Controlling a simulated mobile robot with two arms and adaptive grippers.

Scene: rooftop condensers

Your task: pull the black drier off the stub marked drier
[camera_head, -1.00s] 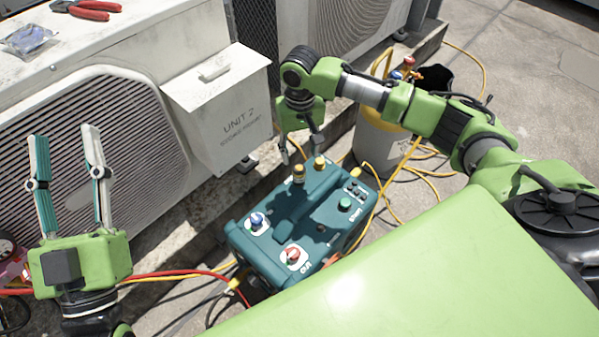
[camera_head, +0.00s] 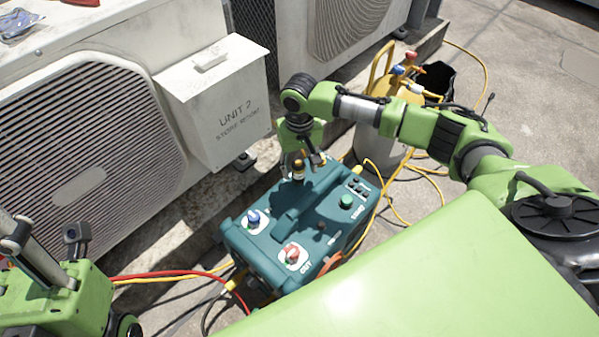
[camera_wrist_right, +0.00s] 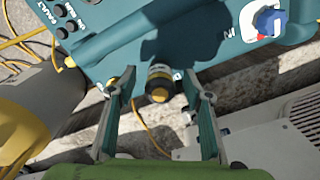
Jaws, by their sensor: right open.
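The black drier (camera_head: 298,175), a short dark cylinder with a brass-coloured end, stands on the far edge of the teal machine (camera_head: 328,228). My right gripper (camera_head: 299,164) is open above it, with its fingers reaching down to either side. In the right wrist view the drier (camera_wrist_right: 159,78) sits between the two open fingers (camera_wrist_right: 157,92), with a visible gap on both sides. The stub under it and its marking are hidden. My left gripper (camera_head: 45,250) is at the lower left, partly cut off, away from the machine; its opening cannot be judged.
The machine has a blue knob (camera_head: 254,217) and a red knob (camera_head: 291,254). A yellow-topped cylinder (camera_head: 385,90) stands behind my right arm. Hoses lie on the ground.

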